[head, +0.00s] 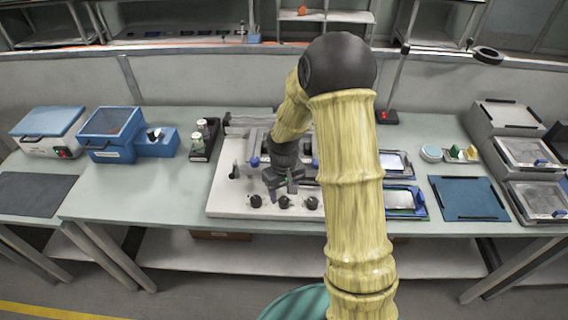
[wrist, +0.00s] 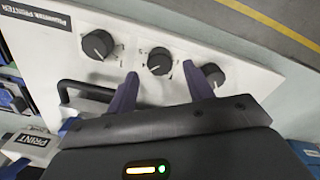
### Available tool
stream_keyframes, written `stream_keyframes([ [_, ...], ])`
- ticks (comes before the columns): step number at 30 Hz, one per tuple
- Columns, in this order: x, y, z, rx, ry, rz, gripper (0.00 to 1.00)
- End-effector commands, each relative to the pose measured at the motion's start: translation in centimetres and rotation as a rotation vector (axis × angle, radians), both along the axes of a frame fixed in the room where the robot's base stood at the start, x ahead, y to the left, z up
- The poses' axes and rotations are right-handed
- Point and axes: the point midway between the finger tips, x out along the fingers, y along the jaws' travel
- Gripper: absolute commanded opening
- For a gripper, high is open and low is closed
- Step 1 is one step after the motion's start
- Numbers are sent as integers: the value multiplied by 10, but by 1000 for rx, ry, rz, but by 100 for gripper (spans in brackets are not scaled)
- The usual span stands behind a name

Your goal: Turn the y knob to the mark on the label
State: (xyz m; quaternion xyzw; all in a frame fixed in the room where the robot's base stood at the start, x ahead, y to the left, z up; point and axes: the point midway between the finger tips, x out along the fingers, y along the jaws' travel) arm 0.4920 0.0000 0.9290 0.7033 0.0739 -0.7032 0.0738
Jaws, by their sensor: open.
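Three black round knobs stand in a row on a white panel. In the wrist view they are the left knob (wrist: 97,44), the middle knob (wrist: 160,61) and the right knob (wrist: 212,74). Each has a pale pointer line. The lettering near them is too small to read, so I cannot tell which is the y knob. My gripper (wrist: 160,72) is open and empty, its two purple fingers on either side of the middle knob's near edge. Contact is not visible. In the head view my gripper (head: 283,187) is just above the middle knob (head: 284,202).
A black handle (wrist: 92,88) rises from the panel near the left finger. A printed label (wrist: 40,15) lies at the panel's corner. The white machine base (head: 225,195) sits at the table's front edge. Bottles (head: 198,142) stand left, a blue mat (head: 465,198) right.

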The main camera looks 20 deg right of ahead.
Motion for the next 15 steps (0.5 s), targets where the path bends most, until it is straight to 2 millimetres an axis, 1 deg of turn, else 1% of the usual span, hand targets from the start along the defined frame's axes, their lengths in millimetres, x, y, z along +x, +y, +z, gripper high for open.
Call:
stream_keyframes([
  [1,1,0,11,-1,-5,0,52],
  [3,1,-1,25,-1,-6,-1,52],
  [15,2,-1,105,-1,-6,-1,52],
])
